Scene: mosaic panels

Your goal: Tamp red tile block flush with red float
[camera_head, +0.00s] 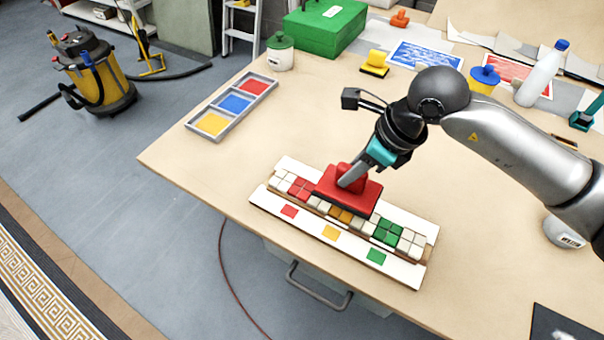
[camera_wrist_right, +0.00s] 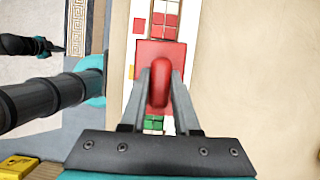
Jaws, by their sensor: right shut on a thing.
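My right gripper (camera_head: 352,176) is shut on the upright handle of the red float (camera_head: 364,197). The float's flat red plate faces down over the middle of the mosaic panel (camera_head: 353,244). A gap between plate and tiles cannot be made out. The red tile block (camera_head: 299,188) shows at the plate's left edge, partly covered by it. In the right wrist view, the red tiles (camera_wrist_right: 164,22) appear just beyond the float plate (camera_wrist_right: 149,50). Orange tiles (camera_head: 342,214) and green tiles (camera_head: 388,232) lie further right.
A tray (camera_head: 223,113) with red, blue and yellow squares lies at the left. A yellow float (camera_head: 375,63), blue-topped pot (camera_head: 485,78), white bottle (camera_head: 541,76), lidded jar (camera_head: 280,55) and green box (camera_head: 325,28) stand at the back. The wood right of the panel is mostly clear.

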